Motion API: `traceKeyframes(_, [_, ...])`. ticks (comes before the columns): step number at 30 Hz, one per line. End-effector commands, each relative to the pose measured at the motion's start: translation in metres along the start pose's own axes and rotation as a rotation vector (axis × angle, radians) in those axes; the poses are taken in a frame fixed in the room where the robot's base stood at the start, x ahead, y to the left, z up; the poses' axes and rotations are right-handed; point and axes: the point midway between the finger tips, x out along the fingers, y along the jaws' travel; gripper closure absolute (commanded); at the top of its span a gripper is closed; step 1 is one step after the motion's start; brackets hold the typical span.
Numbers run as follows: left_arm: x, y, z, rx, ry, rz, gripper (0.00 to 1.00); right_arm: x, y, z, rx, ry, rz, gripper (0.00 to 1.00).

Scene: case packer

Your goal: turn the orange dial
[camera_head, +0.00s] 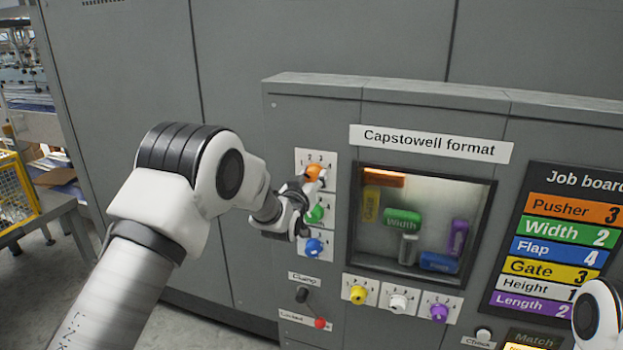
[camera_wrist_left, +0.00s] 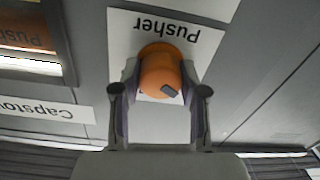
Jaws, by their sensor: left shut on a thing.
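The orange dial (camera_head: 314,172) sits at the top of a column of dials on the grey panel, on a white plate with numbers above it. In the left wrist view the orange dial (camera_wrist_left: 160,72) lies between the two fingers of my left gripper (camera_wrist_left: 159,95), under the upside-down word "Pusher". A dark mark shows on its lower right edge. My left gripper (camera_head: 305,190) is shut on the dial. In the head view the gripper partly covers the dial and its plate. My right gripper is not in view; only a piece of my right arm shows at the right edge.
A green dial (camera_head: 316,213) and a blue dial (camera_head: 314,246) sit close below. Yellow (camera_head: 358,294), white (camera_head: 397,303) and purple (camera_head: 439,312) dials line up under the window. A red-knobbed clamp lever (camera_head: 320,323) is lower left. The job board (camera_head: 560,240) reads Pusher 3.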

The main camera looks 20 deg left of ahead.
Motion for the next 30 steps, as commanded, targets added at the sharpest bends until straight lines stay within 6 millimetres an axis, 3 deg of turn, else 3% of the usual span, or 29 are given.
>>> traceKeyframes(14, [0.0, 0.0, 0.001, 0.122, 0.01, 0.001, 0.92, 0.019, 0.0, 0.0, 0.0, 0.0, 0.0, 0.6])
traceKeyframes(30, [0.0, -0.001, 0.002, 0.595, 0.024, 0.002, 0.92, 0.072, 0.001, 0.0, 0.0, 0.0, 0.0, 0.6])
